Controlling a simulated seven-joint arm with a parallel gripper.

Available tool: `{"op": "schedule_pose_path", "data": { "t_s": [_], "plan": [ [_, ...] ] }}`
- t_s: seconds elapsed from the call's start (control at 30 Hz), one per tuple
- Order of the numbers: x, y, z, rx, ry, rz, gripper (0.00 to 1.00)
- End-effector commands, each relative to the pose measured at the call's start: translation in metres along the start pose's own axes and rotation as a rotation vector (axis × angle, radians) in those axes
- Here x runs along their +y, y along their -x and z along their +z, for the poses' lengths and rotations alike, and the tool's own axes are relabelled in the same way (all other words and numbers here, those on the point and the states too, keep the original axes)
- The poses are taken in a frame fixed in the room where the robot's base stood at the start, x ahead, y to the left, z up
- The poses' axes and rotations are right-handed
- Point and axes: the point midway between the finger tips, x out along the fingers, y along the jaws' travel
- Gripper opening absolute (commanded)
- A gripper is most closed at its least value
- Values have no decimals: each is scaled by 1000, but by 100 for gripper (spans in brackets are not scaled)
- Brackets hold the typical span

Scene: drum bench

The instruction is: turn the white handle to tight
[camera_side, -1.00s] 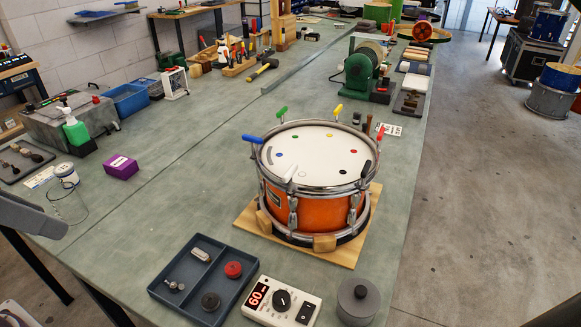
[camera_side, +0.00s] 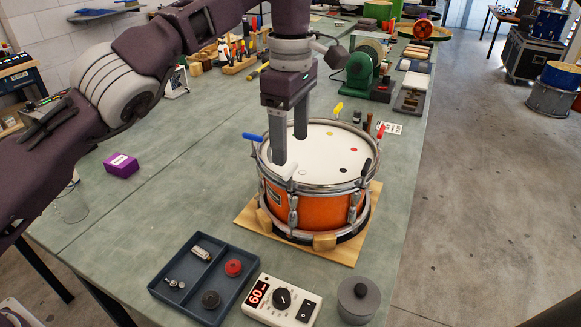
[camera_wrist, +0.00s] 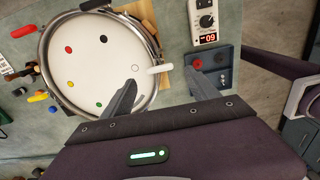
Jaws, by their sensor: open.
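The orange drum (camera_side: 318,212) stands on a wooden board, its white head facing up. The white handle (camera_side: 287,172) sits at the near-left rim, beside a small ring mark on the head. In the wrist view the handle (camera_wrist: 161,69) points across the rim, from the head outward. My gripper (camera_side: 290,150) is above that edge of the drum, fingers pointing down and apart. In the wrist view my gripper (camera_wrist: 161,77) has one finger over the head and one outside the rim, with the handle between them. I cannot tell whether either finger touches it.
Blue (camera_side: 253,137), yellow (camera_side: 338,108), red (camera_side: 381,131) and black (camera_side: 367,165) handles stand around the rim.

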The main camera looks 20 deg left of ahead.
Motion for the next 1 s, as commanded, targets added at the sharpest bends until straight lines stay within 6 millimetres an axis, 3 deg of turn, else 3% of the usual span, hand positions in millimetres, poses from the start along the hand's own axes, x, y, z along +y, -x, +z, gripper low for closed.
{"op": "schedule_pose_path", "data": {
  "t_s": [0.23,0.5,0.8,1.0],
  "plan": [
    [-2,-23,1,0,2,-4,69],
    [0,-65,0,1,1,-1,69],
    [0,-70,0,1,1,2,69],
    [0,-69,0,0,1,2,30]
  ]
}}
